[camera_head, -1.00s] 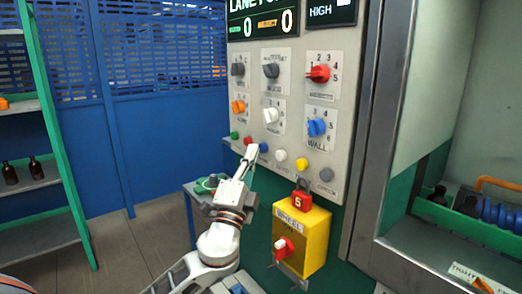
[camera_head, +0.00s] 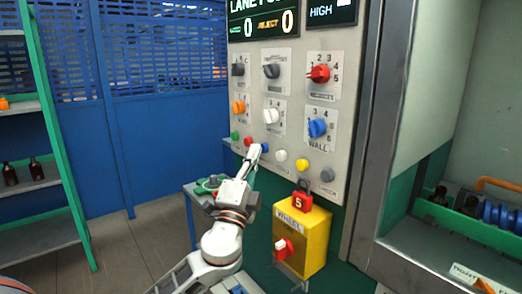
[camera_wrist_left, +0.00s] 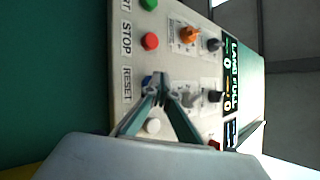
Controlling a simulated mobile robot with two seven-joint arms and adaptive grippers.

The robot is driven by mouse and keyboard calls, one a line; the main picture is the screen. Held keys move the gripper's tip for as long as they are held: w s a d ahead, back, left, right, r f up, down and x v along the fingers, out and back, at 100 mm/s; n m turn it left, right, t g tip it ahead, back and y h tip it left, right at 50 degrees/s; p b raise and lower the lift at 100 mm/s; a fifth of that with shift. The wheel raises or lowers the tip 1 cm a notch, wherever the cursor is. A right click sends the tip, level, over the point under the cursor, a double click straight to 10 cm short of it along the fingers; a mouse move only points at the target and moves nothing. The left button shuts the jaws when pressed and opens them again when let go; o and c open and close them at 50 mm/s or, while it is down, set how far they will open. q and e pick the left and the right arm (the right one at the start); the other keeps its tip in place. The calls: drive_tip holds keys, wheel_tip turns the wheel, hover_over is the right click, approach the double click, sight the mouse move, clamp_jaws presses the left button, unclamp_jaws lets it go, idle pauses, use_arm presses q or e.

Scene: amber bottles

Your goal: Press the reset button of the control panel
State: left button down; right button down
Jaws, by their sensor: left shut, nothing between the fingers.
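The control panel (camera_head: 290,95) stands upright in the middle of the head view. Its low row of buttons includes a blue one (camera_head: 264,147). In the left wrist view the blue button (camera_wrist_left: 147,80) sits beside the RESET label (camera_wrist_left: 127,83) and is partly hidden by my fingertips. My left gripper (camera_head: 256,148) is shut and empty, its tips close beside the blue button; I cannot tell whether they touch it. The tips also show in the wrist view (camera_wrist_left: 160,79). My right gripper is out of view.
Knobs such as the white one (camera_head: 271,116) sit above. A yellow wheel box (camera_head: 302,235) with a red padlock (camera_head: 301,201) projects below. A green shelf rack (camera_head: 50,186) stands left.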

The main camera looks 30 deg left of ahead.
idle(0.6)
use_arm(q)
drive_tip(key=shift+s+a, duration=0.3)
drive_tip(key=shift+s, duration=0.4)
drive_tip(key=shift+s+a, duration=0.3)
drive_tip(key=shift+s, duration=0.5)
drive_tip(key=shift+s+a, duration=0.35)
drive_tip(key=shift+s, duration=0.4)
drive_tip(key=shift+s+a, duration=0.3)
drive_tip(key=shift+s, duration=0.5)
drive_tip(key=s+d+f+n+g+h, duration=0.1)
drive_tip(key=d+f+g, duration=0.1)
drive_tip(key=f, duration=0.9)
drive_tip(key=s+d+f+n+g+h, duration=0.1)
drive_tip(key=d+f+g+h, duration=0.15)
drive_tip(key=f, duration=0.85)
drive_tip(key=s+d+f+n+g+h, duration=0.1)
drive_tip(key=d+f+n+g, duration=0.15)
drive_tip(key=f, duration=0.85)
drive_tip(key=s+d+f+n+g+h, duration=0.1)
drive_tip(key=s+d+f, duration=0.4)
drive_tip(key=s+f, duration=0.5)
drive_tip(key=s+d+f+n+g+h, duration=0.2)
drive_tip(key=s+d+f+n+g, duration=0.2)
drive_tip(key=s+f, duration=0.6)
wheel_tip(320, 180, down, 2)
drive_tip(key=shift+d+f+g, duration=0.2)
drive_tip(key=shift+d+g, duration=0.4)
drive_tip(key=shift+d, duration=0.15)
